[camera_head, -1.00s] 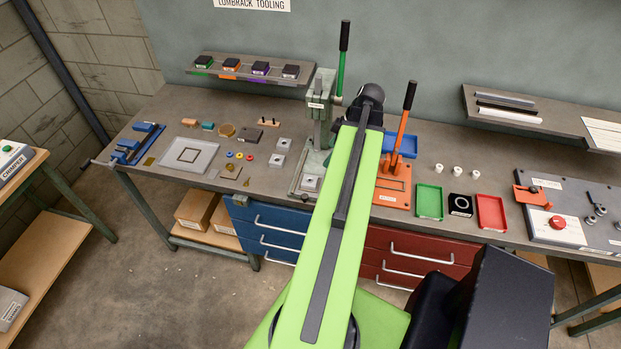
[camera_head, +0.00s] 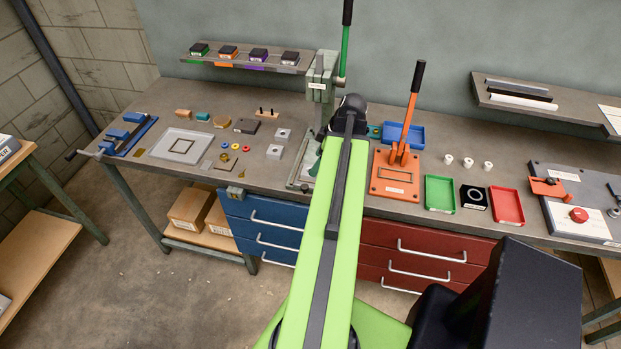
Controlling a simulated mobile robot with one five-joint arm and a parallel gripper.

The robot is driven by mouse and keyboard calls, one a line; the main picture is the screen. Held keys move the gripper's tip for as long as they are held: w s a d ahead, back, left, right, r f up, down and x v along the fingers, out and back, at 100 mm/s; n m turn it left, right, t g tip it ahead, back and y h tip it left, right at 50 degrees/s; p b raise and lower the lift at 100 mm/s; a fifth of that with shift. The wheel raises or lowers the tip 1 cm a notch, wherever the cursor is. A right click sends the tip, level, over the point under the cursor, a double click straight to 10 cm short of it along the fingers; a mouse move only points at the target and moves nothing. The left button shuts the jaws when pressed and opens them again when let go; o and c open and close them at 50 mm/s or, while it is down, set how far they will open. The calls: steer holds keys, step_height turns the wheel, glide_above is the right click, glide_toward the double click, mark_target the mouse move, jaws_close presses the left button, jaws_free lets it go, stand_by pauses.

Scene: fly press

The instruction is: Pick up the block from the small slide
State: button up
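The green-grey press (camera_head: 322,85) with a green-handled lever stands at the back of the bench, just left of my arm. Its low base (camera_head: 300,172) reaches toward the front edge and is partly covered by my arm. I cannot make out for sure which part is the small slide, or a block on it. My gripper is hidden beyond that joint.
An orange lever press (camera_head: 394,175), a blue tray (camera_head: 405,136), a green tray (camera_head: 440,193) and a red tray (camera_head: 506,205) stand to the right. A blue vise (camera_head: 130,135) is at far left. Shelves (camera_head: 245,62) overhang the back. Drawers (camera_head: 265,225) front the bench.

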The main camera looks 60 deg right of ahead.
steer(key=b+x, duration=0.4)
steer(key=x, duration=0.1)
steer(key=shift+w+f+b, duration=0.1)
steer(key=shift+b, duration=0.25)
jaws_close()
